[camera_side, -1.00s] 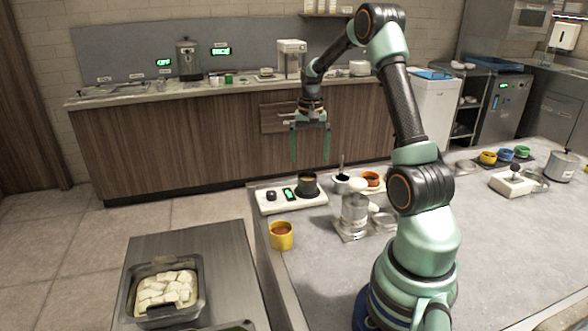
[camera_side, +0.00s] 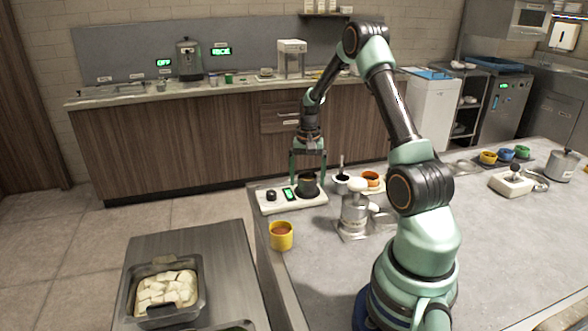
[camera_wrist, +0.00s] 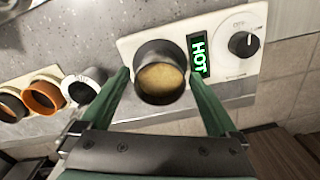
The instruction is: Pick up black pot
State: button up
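The black pot (camera_side: 308,187) stands upright on the white hot plate (camera_side: 268,201). In the wrist view the pot (camera_wrist: 159,56) is dark outside with tan contents, and sits on the white plate (camera_wrist: 130,45) beside a green HOT display. My gripper (camera_side: 307,182) is low over the pot, pointing down. Its green fingers are spread, one to either side of the pot. In the wrist view my gripper (camera_wrist: 162,80) is open, with gaps between both fingers and the pot. No contact shows.
A yellow cup (camera_side: 281,238) stands in front of the hot plate.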

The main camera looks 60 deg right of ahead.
jog(key=c, duration=1.2)
jog(key=shift+r, duration=0.15)
jog(key=shift+c, duration=0.2)
